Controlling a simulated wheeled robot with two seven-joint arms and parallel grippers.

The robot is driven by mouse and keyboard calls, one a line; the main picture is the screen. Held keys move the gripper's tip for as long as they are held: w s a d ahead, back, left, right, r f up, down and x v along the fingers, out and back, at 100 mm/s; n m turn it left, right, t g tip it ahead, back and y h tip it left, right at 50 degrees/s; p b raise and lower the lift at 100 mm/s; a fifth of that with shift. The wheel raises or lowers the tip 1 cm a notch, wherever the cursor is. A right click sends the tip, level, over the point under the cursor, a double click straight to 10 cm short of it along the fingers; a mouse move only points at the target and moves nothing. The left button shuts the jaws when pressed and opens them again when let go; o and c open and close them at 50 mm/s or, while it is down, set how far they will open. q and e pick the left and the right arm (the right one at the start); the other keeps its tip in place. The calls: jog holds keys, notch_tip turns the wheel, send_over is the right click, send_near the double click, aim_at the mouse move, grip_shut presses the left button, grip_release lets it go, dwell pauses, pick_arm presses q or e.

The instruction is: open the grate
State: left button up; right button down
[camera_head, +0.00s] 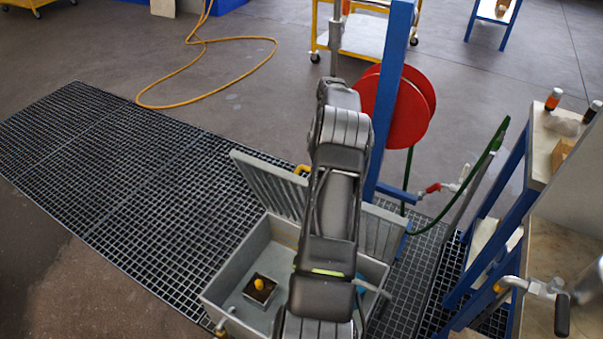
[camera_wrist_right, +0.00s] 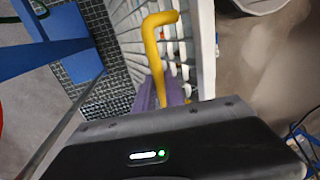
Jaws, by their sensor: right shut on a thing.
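The grate (camera_head: 268,183) is a grey slotted panel standing tilted up along the far edge of a grey box (camera_head: 232,318). The box's inside is partly open to view. A yellow bent handle (camera_head: 302,169) shows at the grate's top edge, and my arm covers the grate's middle. In the right wrist view the grate's slats (camera_wrist_right: 130,40) lie beyond the yellow handle (camera_wrist_right: 158,50). My right gripper (camera_wrist_right: 168,97), with purple finger parts, is shut on the handle's lower part; the exact contact is partly hidden. My left gripper is in neither view.
A square dark piece with a yellow knob (camera_head: 259,284) sits inside the box. A blue post (camera_head: 390,95) with a red hose reel (camera_head: 412,108) stands behind. A blue-legged bench (camera_head: 490,250) is close on the right. Floor grating (camera_head: 130,170) on the left is clear.

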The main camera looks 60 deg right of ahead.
jog(key=shift+s+d+f, duration=0.2)
jog(key=shift+s+f, duration=0.1)
jog(key=shift+s, duration=0.05)
jog(key=c, duration=1.8)
grip_release()
jog(key=shift+o, duration=1.4)
jog(key=shift+d+f, duration=0.1)
jog(key=shift+o, duration=0.6)
jog(key=shift+w, duration=0.15)
jog(key=shift+r, duration=0.2)
notch_tip(320, 180, up, 8)
jog(key=d+p, duration=0.1)
jog(key=p, duration=0.5)
jog(key=shift+d+f, duration=0.15)
jog(key=shift+f, duration=0.05)
